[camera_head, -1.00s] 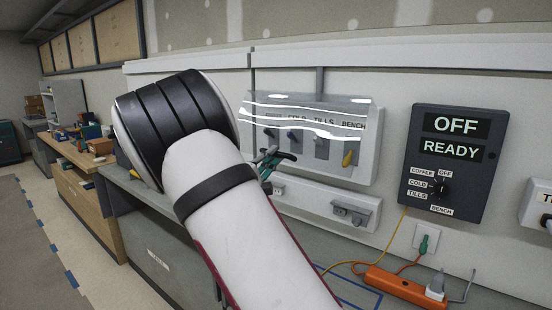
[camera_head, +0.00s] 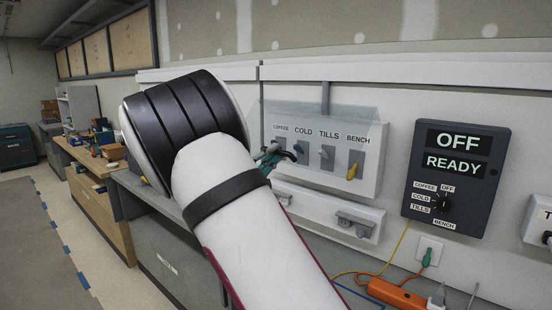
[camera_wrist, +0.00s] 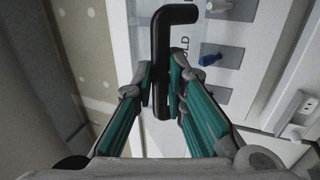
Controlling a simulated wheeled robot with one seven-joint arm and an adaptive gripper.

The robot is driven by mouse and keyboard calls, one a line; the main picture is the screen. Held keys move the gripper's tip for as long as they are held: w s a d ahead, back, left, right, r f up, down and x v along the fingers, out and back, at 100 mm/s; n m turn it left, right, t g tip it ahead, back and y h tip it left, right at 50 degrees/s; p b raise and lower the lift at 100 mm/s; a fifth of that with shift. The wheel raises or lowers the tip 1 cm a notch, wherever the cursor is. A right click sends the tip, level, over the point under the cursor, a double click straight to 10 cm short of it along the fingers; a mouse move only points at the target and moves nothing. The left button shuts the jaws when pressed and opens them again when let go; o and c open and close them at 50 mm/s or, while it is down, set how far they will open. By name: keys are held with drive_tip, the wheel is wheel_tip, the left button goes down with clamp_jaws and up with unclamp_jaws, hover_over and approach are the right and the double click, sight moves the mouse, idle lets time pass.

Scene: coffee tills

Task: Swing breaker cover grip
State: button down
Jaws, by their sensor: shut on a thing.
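The breaker box (camera_head: 366,184) is a white wall panel with switches labelled COFFEE, COLD, TILLS and BENCH. Its clear cover (camera_head: 345,110) shows faintly along the top, above the labels; its exact angle is hard to tell. The black bent cover grip (camera_wrist: 162,50) stands between the teal fingers in the wrist view. My gripper (camera_wrist: 162,88) is shut on it. In the head view my gripper (camera_head: 275,155) is at the box's left side, mostly hidden behind my arm. The BENCH switch (camera_head: 352,172) is yellow; a blue switch (camera_wrist: 210,59) shows near the grip.
A dark display (camera_head: 457,180) reading OFF and READY, with a dial, hangs right of the box. A socket strip (camera_head: 350,222) sits below. An orange power strip (camera_head: 395,294) with cables lies at lower right. Cluttered benches (camera_head: 100,200) run along the left; the floor there is clear.

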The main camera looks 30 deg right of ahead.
drive_tip(key=shift+s+a+r+p, duration=0.15)
drive_tip(key=shift+r+p, duration=0.25)
drive_tip(key=shift+r, duration=0.55)
drive_tip(key=shift+a+r+p, duration=0.25)
drive_tip(key=shift+r+p, duration=0.15)
drive_tip(key=shift+r, duration=0.5)
drive_tip(key=shift+s+a+r+p, duration=0.15)
drive_tip(key=shift+r+p, duration=0.25)
drive_tip(key=shift+r, duration=0.55)
drive_tip(key=shift+w, duration=0.1)
drive_tip(key=shift+d+r+p, duration=0.1)
drive_tip(key=shift+r+p, duration=0.7)
drive_tip(key=shift+r, duration=2.1)
drive_tip(key=c, duration=1.5)
unclamp_jaws()
drive_tip(key=shift+c, duration=0.2)
drive_tip(key=shift+f, duration=0.1)
drive_tip(key=v, duration=1.2)
